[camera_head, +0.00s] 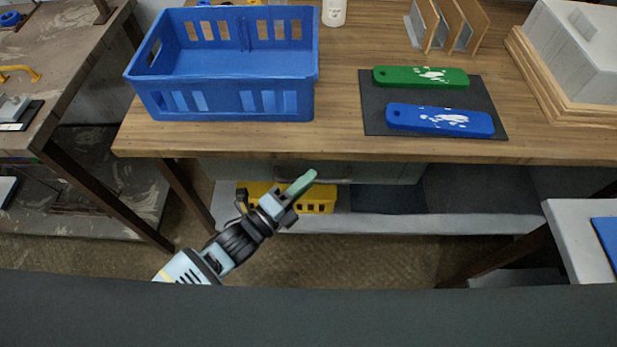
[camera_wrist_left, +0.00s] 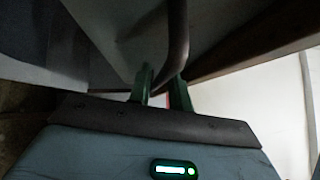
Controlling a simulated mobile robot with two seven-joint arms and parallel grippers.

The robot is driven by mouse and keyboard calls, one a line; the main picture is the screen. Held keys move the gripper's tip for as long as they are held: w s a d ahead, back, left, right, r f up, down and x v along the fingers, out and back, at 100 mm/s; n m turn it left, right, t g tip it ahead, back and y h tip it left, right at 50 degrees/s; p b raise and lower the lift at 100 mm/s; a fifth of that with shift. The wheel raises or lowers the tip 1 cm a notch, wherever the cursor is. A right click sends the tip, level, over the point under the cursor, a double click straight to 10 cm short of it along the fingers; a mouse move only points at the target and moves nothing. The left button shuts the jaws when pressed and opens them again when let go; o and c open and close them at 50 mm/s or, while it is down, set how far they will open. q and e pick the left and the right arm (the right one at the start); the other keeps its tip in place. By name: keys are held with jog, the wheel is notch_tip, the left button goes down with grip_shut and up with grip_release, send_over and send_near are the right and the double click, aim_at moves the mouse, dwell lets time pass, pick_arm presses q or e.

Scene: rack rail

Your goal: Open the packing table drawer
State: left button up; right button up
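The packing table drawer (camera_head: 395,172) is a grey-green front under the wooden table top and looks shut. Its curved dark handle (camera_head: 335,180) sits at the middle of the front. In the left wrist view the handle (camera_wrist_left: 178,40) runs down between the fingers. My left gripper (camera_head: 300,184) reaches up from the lower left to the handle. In the left wrist view its two green fingers (camera_wrist_left: 160,88) stand close together on either side of the bar and look shut on it. Part of the handle is hidden behind the fingers. My right gripper is not in view.
On the packing table (camera_head: 345,145) stand a blue crate (camera_head: 225,100) and a dark mat (camera_head: 375,118) with a green and a blue piece. A yellow bin (camera_head: 315,197) sits on the lower shelf behind my gripper. A pale table (camera_head: 568,225) stands at the right.

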pick_arm(q)
jog(key=shift+w+d, duration=0.35)
grip_shut()
